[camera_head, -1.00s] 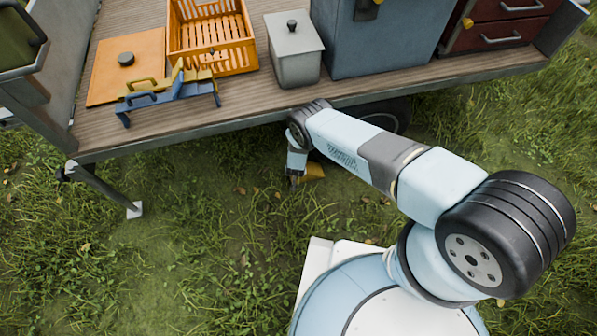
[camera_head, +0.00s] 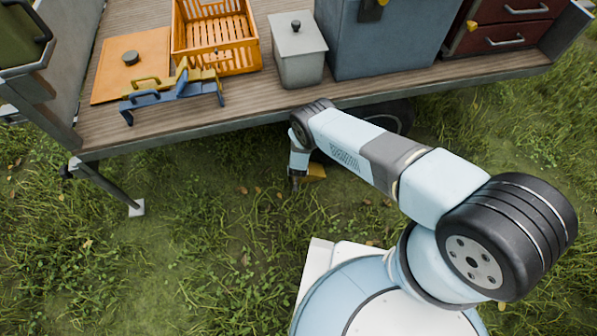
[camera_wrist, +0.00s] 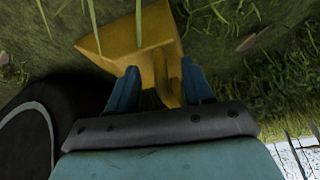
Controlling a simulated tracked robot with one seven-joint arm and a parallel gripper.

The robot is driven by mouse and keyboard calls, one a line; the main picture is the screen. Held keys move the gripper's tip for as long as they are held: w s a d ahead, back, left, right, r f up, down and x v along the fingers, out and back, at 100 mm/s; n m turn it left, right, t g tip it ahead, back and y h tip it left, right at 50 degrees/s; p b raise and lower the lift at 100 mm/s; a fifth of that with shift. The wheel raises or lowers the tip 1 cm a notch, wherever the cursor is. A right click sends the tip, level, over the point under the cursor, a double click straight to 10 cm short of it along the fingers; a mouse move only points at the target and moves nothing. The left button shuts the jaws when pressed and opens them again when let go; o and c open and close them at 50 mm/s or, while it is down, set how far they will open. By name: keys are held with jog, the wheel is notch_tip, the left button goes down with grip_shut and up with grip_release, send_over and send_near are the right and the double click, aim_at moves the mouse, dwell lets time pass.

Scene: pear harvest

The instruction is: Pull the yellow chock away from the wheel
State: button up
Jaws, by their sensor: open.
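The yellow chock (camera_wrist: 137,45) lies on the grass in the wrist view, beside the dark wheel (camera_wrist: 30,125) at the left. In the head view a small part of the chock (camera_head: 317,171) shows beneath my arm, near the wheel (camera_head: 392,115) under the cart. My gripper (camera_wrist: 160,88) is open. Its two blue fingers stand on either side of the chock's narrow raised part, which reaches between them. Whether the fingers touch it I cannot tell. In the head view my gripper (camera_head: 297,182) is low over the grass, and its fingertips are mostly hidden.
The cart bed (camera_head: 250,104) overhangs the wheel. On it stand an orange crate (camera_head: 240,56), a grey lidded bin (camera_head: 298,66), a blue box (camera_head: 385,45) and blue and yellow tools (camera_head: 175,92). A support leg (camera_head: 115,192) stands at the left. Open grass lies in front.

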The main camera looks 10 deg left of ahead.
jog(key=v, duration=1.3)
jog(key=shift+r, duration=0.25)
jog(key=shift+s+d+f, duration=0.1)
jog(key=shift+s, duration=0.1)
